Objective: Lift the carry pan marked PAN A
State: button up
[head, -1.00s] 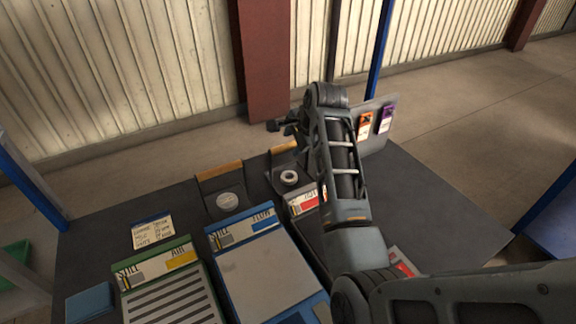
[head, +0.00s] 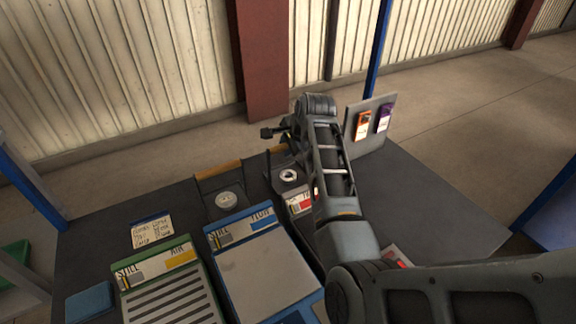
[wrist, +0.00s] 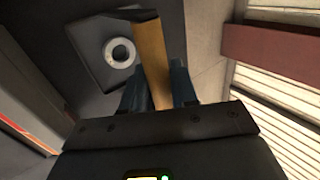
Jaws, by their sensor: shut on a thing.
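Two dark carry pans with wooden handles stand at the back of the dark table in the head view. The left one (head: 211,187) holds a pale round disc (head: 229,201). The right one (wrist: 92,73) holds a pale ring (head: 289,175), which also shows in the wrist view (wrist: 118,52). No PAN A mark is readable on either. My gripper (wrist: 158,78) has its two fingers on either side of the right pan's wooden handle (wrist: 150,48) and is shut on it. In the head view my arm hides part of this pan. I cannot tell whether it is off the table.
A green-edged case (head: 160,280) and a blue-edged case (head: 262,262) lie in front of the pans. A partly hidden case with a red label (head: 301,202) is beside them. An upright grey board (head: 372,124) with orange and purple tags stands right.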

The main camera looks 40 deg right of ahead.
grip_shut()
